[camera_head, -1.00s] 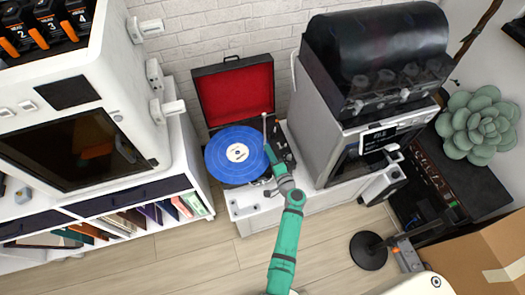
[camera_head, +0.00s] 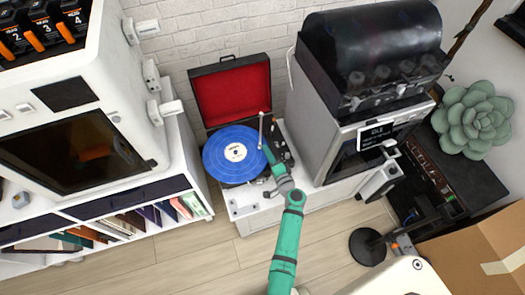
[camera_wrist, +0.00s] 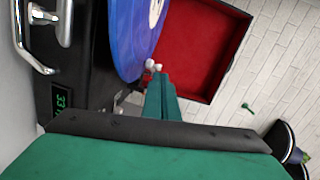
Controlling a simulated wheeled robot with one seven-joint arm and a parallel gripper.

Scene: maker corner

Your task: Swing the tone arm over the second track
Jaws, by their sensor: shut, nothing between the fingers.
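The record player is a dark case with a red-lined lid (camera_head: 232,93) standing open. A blue record (camera_head: 221,161) with a pale label lies on it; its edge also shows in the wrist view (camera_wrist: 128,40). The thin, light tone arm (camera_head: 261,128) stands at the record's right edge. My green gripper (camera_head: 266,151) is shut and empty, its tips at the record's right edge close to the tone arm. In the wrist view, the shut fingers (camera_wrist: 162,93) lie just beside small pale knobs; I cannot tell whether they touch.
A lit green display (camera_wrist: 62,98) sits on the player's deck. A grey machine (camera_head: 345,135) with a dark hood stands close on the right. A white shelf unit (camera_head: 195,165) with records stands on the left. A cardboard box (camera_head: 480,250) is at the lower right.

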